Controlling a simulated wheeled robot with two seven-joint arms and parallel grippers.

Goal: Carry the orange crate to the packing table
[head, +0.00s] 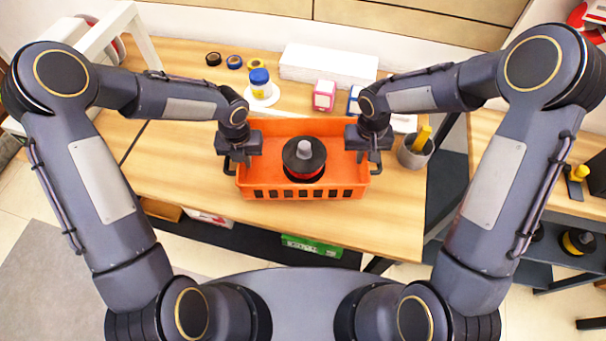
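The orange crate (257,185) sits on a wooden table (180,150) in the middle of the head view. A dark round object with a grey knob and a red band (304,158) is inside it. My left gripper (233,168) points down at the crate's left side wall. My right gripper (374,165) points down at its right side wall. Both grippers are at the crate's rim; the small view does not show whether the fingers are closed on the walls. I cannot tell which table is the packing table.
Behind the crate are tape rolls (234,62), a blue-lidded jar (260,82), a white box (328,65) and a pink box (324,95). A grey cup (414,152) stands close right of my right gripper. Another wooden table (490,150) is at the right, beyond a gap.

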